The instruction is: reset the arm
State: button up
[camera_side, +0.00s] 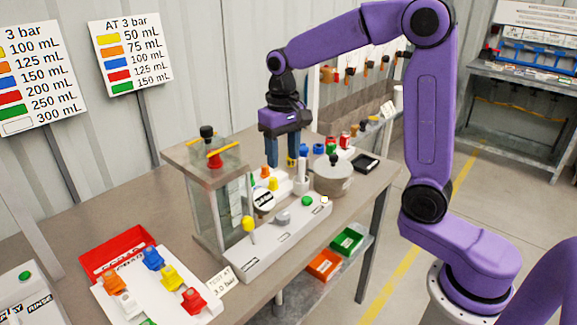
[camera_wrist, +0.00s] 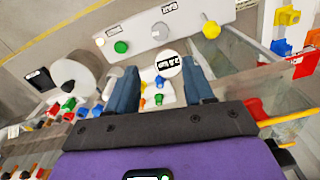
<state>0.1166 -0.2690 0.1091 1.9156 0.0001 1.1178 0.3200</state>
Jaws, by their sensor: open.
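My gripper (camera_side: 282,163) points down over the middle of the workbench (camera_side: 165,215). Its two blue fingers are apart, with nothing held between them. In the wrist view the open fingers (camera_wrist: 160,75) show on both sides of a round white gauge (camera_wrist: 168,64). Small yellow, blue and green parts (camera_wrist: 152,98) lie below and between the fingers. In the side view the fingers are just behind the orange and yellow pieces (camera_side: 268,178); I cannot tell whether they touch anything. My purple arm reaches in from the right with its elbow raised.
A glass tank (camera_side: 215,200) stands close left of my gripper. A round grey pot (camera_side: 333,175) stands close right. A control panel (camera_side: 270,240) with knobs lies in front. A red tray (camera_side: 115,250) and a white plate of coloured nozzles (camera_side: 150,285) are at front left.

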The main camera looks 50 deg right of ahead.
jog(key=s+a+f+n, duration=0.1)
jog(key=s+n, duration=0.6)
jog(key=s, duration=0.7)
jog(key=s+a+f+n, duration=0.1)
jog(key=s+f+n, duration=0.2)
jog(key=s+n, duration=0.4)
jog(key=s, duration=0.6)
jog(key=shift+s+f+n, duration=0.2)
jog(key=shift+s+n, duration=0.1)
jog(key=shift+s, duration=0.1)
dwell(2.5)
